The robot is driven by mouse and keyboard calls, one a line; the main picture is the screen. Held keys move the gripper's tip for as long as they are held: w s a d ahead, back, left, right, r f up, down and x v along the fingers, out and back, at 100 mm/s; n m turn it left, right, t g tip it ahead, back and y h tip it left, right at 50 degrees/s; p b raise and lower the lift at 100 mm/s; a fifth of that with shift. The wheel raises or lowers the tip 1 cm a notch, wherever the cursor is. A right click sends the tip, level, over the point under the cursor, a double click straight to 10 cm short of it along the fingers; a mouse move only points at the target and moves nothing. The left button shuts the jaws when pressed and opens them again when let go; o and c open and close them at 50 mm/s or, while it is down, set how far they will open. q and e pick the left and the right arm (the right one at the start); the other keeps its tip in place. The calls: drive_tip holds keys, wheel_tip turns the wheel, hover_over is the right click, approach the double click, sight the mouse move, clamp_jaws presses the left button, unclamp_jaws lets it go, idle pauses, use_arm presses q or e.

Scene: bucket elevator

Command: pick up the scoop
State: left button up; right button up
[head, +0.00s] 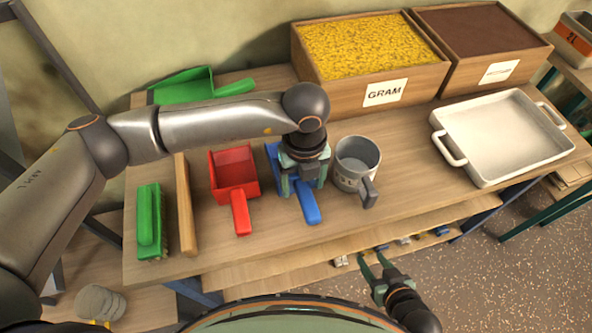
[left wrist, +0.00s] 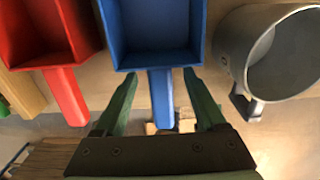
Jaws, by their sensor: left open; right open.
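Two scoops lie side by side on the wooden table, and the task does not say which one. The blue scoop (head: 308,203) lies under my left gripper (head: 303,186), which hides part of it. In the left wrist view the blue scoop (left wrist: 162,100) has its handle between the two spread fingers of my left gripper (left wrist: 162,85), which are open with a gap on each side. The red scoop (head: 235,178) lies just left of it; it also shows in the left wrist view (left wrist: 66,92). My right gripper (head: 376,268) is open and empty off the table's front edge.
A grey metal mug (head: 352,172) stands close to the right of the blue scoop. A wooden bar (head: 186,205), a green brush (head: 149,225) and a green dustpan (head: 182,87) lie left. A box marked GRAM (head: 383,93), a brown-filled box (head: 500,72) and a white tray (head: 480,178) stand behind and right.

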use_arm(q)
drive_tip(key=shift+f, duration=1.15)
clamp_jaws()
